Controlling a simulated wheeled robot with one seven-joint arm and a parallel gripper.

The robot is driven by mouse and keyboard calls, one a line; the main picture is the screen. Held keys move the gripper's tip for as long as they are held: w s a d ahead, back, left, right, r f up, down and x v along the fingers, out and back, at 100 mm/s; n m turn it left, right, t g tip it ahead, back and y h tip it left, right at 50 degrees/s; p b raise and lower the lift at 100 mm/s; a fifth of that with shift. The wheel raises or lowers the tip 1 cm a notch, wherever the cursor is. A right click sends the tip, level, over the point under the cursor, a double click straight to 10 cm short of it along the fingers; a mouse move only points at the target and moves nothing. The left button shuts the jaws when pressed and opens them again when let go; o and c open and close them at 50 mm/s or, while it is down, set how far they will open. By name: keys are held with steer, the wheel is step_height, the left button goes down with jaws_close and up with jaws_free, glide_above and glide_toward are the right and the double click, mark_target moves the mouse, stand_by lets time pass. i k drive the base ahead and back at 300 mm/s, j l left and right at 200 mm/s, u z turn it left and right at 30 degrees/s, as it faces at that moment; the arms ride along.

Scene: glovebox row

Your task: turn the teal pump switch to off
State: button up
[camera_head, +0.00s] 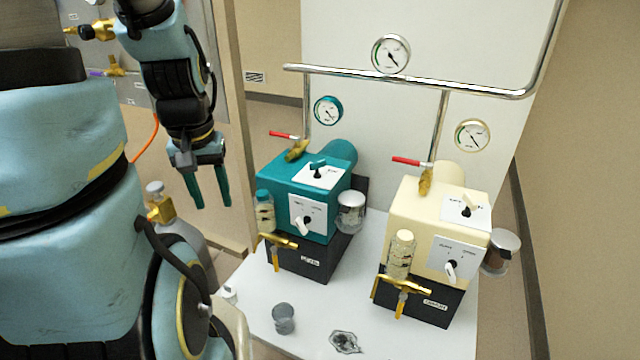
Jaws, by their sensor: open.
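The teal pump (280,200) stands on the white bench, left of the cream pump. On its top is a white plate with a small teal-handled switch (318,164); the plate's lettering is too small to read. On its front is another white plate with a white knob (302,227), tilted. My gripper (212,204) is open and empty, pointing down, to the left of the teal pump and apart from it. Nothing hides the switch.
The cream pump (408,215) has similar controls. Red-handled valves (285,135) and (407,161) sit behind the pumps under a metal pipe (340,73). A brass tap (278,243) and a jar (351,212) flank the teal pump. A grey cup (283,318) stands in front.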

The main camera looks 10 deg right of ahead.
mark_target(313, 166)
steer(key=k+l+u, duration=0.1)
steer(key=u, duration=0.3)
steer(key=k+l+u, duration=0.15)
steer(key=l+u, duration=0.25)
steer(key=k+u, duration=0.15)
steer(key=u, duration=0.25)
